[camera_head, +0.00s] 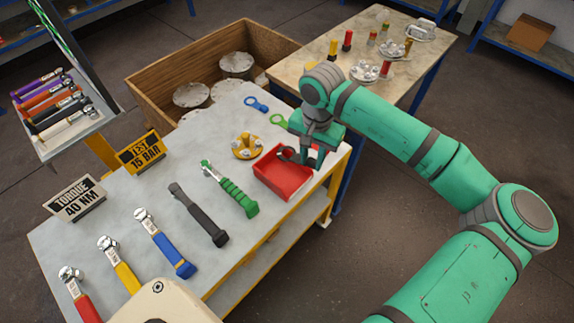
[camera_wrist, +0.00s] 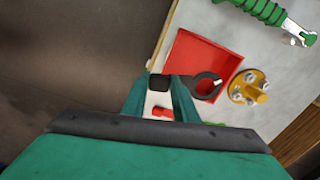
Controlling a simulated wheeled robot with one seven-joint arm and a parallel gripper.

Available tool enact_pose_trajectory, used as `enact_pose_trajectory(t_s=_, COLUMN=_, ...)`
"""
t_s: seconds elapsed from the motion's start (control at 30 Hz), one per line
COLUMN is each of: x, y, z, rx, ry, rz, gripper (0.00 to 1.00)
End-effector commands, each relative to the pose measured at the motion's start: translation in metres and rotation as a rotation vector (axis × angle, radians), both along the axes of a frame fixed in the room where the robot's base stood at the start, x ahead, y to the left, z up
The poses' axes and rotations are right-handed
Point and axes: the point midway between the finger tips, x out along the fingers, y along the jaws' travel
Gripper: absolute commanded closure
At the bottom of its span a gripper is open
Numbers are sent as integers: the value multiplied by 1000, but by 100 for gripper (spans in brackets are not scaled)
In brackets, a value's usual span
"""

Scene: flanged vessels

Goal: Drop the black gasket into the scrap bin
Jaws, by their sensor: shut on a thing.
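The black gasket is a ring with a tab. My gripper (camera_wrist: 162,98) is shut on its tab. In the wrist view the gasket's ring (camera_wrist: 207,86) sticks out to the right of the fingers, over the edge of the open red bin (camera_wrist: 190,52). In the head view my gripper (camera_head: 309,155) is above the back right part of the red bin (camera_head: 282,184), at the table's right end. The dark ring (camera_head: 287,154) shows beside the fingers there. The gasket appears held above the bin, not resting in it. The visible bin floor looks empty.
A yellow flange piece (camera_head: 246,147) with studs stands close behind the bin. Blue (camera_head: 256,104) and green (camera_head: 278,121) gaskets lie farther back. Several wrenches, including a green one (camera_head: 231,190), lie on the left. A wooden crate (camera_head: 160,85) and a second table (camera_head: 400,50) stand beyond.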

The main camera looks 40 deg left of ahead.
Motion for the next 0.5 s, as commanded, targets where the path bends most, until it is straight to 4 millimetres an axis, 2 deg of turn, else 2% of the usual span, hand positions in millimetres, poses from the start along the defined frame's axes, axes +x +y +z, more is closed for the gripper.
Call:
enact_pose_trajectory(t_s=0.3, x=-1, y=1, z=-34, rx=1, ry=3, rz=1, gripper=90)
enact_pose_trajectory(t_s=0.5, x=-1, y=1, z=-49, rx=1, ry=1, rz=1, gripper=90)
